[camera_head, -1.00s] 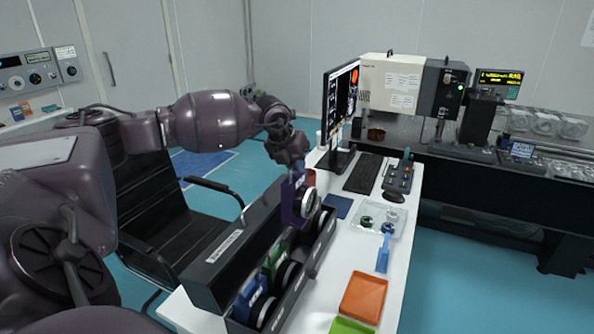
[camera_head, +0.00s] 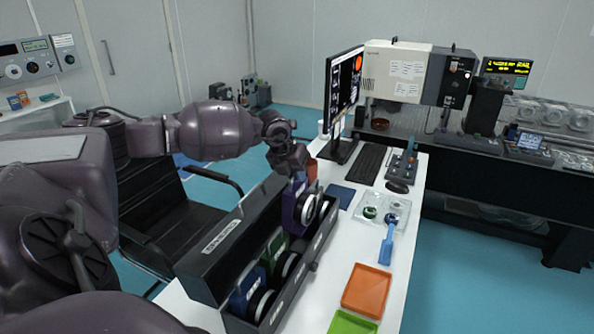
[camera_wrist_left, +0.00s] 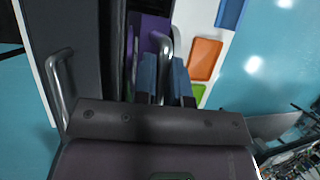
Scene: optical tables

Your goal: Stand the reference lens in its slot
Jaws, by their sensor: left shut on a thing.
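The reference lens (camera_head: 308,209) is a pale round lens in a dark ring on a purple holder (camera_head: 289,208). It is upright at the far end of a long dark slotted rack (camera_head: 208,266). Its lower part is hidden behind the rack's front wall, so I cannot tell whether it touches the slot floor. My left gripper (camera_head: 298,180) is shut on the top of the holder. In the left wrist view, purple (camera_wrist_left: 152,28) shows beyond the fingers (camera_wrist_left: 164,82). My right gripper is not in view.
Green (camera_head: 274,245) and blue (camera_head: 246,290) holders with lenses stand in the nearer part of the rack. On the white table are an orange tray (camera_head: 366,289), a green tray (camera_head: 352,323), a clear tray, a blue tool (camera_head: 387,246), a keyboard and a monitor (camera_head: 343,93).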

